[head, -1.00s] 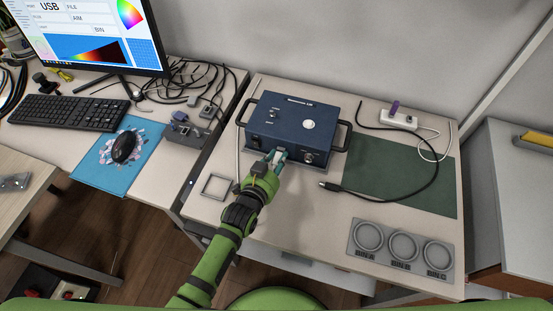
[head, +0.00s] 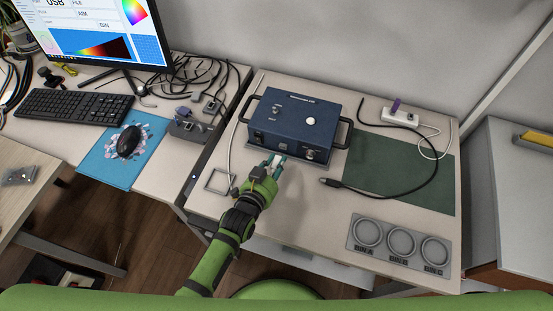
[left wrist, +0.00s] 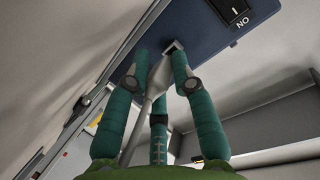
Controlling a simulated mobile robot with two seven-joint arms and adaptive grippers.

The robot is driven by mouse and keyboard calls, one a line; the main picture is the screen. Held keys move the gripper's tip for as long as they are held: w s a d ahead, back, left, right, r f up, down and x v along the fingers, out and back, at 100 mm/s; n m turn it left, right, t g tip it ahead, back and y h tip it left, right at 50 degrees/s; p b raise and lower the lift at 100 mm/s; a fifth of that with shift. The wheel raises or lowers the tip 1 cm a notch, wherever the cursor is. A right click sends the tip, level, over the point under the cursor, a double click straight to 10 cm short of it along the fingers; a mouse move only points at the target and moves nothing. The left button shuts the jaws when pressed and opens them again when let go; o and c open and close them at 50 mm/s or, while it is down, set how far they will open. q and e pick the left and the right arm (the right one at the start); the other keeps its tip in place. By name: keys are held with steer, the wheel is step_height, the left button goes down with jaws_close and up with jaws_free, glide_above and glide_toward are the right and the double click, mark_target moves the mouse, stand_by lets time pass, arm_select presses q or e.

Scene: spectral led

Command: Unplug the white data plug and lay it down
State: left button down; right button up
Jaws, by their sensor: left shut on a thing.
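My left gripper (head: 273,163), with teal fingers, is just in front of the blue box (head: 296,111). It is shut on the white data plug (left wrist: 160,72), which the left wrist view shows between the fingers with its metal tip bare. The plug's pale cable runs back beside the fingers. In the head view the gripper is a little apart from the box's front face, and the fingers mostly hide the plug. My right gripper is not in view.
A black cable with a plug (head: 329,182) lies near the green mat (head: 425,180). A grey plate with three bins (head: 400,243) is at front right. The bench front between is clear.

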arm_select(q)
steer(key=shift+s+a, duration=0.1)
steer(key=shift+s, duration=0.2)
steer(key=shift+s+a+p, duration=0.1)
steer(key=shift+s+p, duration=0.25)
steer(key=s+d+r+p, duration=0.2)
steer(key=s+r+p, duration=0.3)
steer(key=s+p, duration=0.3)
steer(key=shift+s+r, duration=0.4)
steer(key=shift+s, duration=0.5)
